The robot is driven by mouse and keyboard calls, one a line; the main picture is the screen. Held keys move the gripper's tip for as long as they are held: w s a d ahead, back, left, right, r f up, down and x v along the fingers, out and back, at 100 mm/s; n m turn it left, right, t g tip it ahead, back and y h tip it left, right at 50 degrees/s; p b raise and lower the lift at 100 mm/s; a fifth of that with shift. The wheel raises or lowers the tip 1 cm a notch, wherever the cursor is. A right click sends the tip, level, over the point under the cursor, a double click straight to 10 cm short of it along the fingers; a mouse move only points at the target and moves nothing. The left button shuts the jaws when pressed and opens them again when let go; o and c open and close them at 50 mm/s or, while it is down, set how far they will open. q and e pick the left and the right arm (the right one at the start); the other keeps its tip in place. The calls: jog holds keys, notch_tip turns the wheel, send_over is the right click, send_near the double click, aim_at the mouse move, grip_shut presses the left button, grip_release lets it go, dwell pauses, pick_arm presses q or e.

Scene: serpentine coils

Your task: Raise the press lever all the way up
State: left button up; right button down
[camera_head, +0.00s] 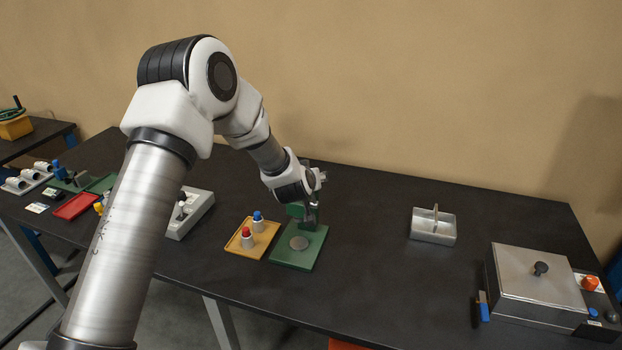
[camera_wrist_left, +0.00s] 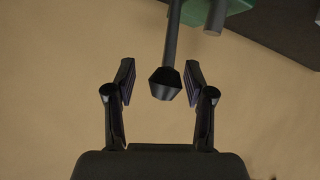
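The green press stands on the dark table, its flat base (camera_head: 291,257) bearing a round metal plate. Its upper part is partly hidden behind my left arm in the head view. In the left wrist view the press lever (camera_wrist_left: 172,42) comes down from the green press head (camera_wrist_left: 222,8) at the top and ends in a black knob (camera_wrist_left: 165,84). My left gripper (camera_wrist_left: 160,79) is open, one finger on each side of the knob, with visible gaps on both sides. In the head view the left gripper (camera_head: 315,181) is at the press top. My right gripper is not in view.
A yellow tray (camera_head: 235,247) with red-topped and blue-topped pieces sits left of the press. A metal tray (camera_head: 433,236) with a handle and a lidded metal box (camera_head: 537,285) stand to the right. The table between press and metal tray is clear.

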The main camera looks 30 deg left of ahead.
pick_arm(q)
jog(key=shift+s, duration=0.1)
jog(key=v, duration=1.1)
jog(key=shift+s+r, duration=0.3)
jog(key=shift+d, duration=0.1)
jog(key=shift+f, duration=0.1)
